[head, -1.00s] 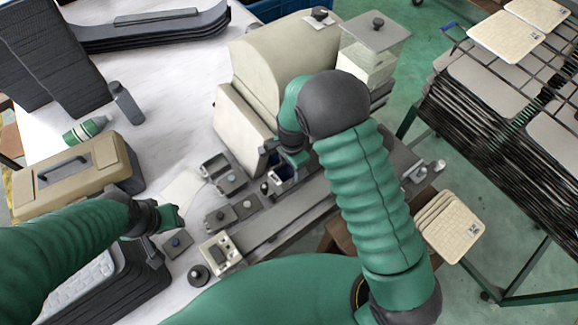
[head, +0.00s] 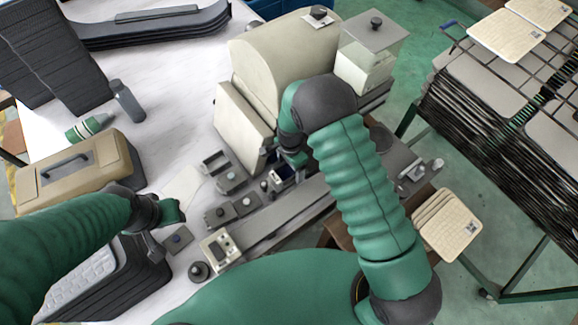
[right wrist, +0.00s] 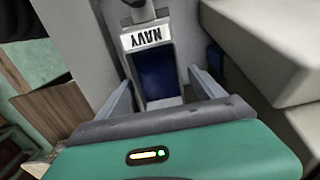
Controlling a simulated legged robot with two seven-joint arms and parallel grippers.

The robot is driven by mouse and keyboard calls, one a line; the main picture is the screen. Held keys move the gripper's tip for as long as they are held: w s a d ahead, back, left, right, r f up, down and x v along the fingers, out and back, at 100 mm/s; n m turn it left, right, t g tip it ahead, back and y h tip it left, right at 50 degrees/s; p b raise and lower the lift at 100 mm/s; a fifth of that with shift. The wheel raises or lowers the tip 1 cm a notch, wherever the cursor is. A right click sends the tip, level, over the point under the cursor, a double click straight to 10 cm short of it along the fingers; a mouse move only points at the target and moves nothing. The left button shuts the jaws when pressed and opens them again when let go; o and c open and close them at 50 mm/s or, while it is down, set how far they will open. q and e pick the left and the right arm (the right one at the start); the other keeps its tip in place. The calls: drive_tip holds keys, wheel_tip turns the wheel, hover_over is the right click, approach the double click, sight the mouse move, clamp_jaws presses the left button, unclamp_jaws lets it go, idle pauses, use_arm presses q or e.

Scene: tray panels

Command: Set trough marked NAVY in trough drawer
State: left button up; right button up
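The trough marked NAVY (right wrist: 160,76) has a dark blue inside and a white label, which reads upside down in the right wrist view. In the head view it shows as a small dark blue patch (head: 280,176), partly hidden by my right gripper (head: 289,160). In the right wrist view my right gripper (right wrist: 162,92) is open, with a finger on each side of the trough and small gaps visible. My left gripper (head: 160,240) is over the table at lower left; its fingers are too small to judge. I cannot tell which part is the trough drawer.
A beige machine with a rounded cover (head: 280,60) stands just behind my right gripper. Several small grey trays and lidded blocks (head: 232,180) lie to its left. A tan toolbox (head: 75,170) and a grey bottle (head: 127,101) are at left. A rack of panels (head: 500,110) stands at right.

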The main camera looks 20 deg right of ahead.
sight(292, 173)
drive_tip(key=shift+d, duration=0.15)
drive_tip(key=shift+d+r, duration=0.1)
drive_tip(key=shift+r, duration=0.1)
wheel_tip(292, 173, up, 12)
drive_tip(key=b, duration=0.2)
drive_tip(key=s+d+r+n+t, duration=0.1)
drive_tip(key=s+d+r+n, duration=0.2)
drive_tip(key=s+n, duration=0.45)
drive_tip(key=s+d+r+n+t, duration=0.2)
drive_tip(key=s+r+n, duration=0.1)
drive_tip(key=s+n, duration=0.45)
use_arm(q)
drive_tip(key=s+b+x, duration=0.1)
drive_tip(key=b+x, duration=0.3)
drive_tip(key=x, duration=0.2)
drive_tip(key=shift+s+d+f, duration=0.2)
drive_tip(key=shift+s+d, duration=0.05)
drive_tip(key=shift+d, duration=0.05)
use_arm(e)
drive_tip(key=shift+m, duration=0.5)
drive_tip(key=shift+d+f, duration=0.1)
drive_tip(key=shift+f, duration=2.45)
use_arm(q)
drive_tip(key=shift+a, duration=0.1)
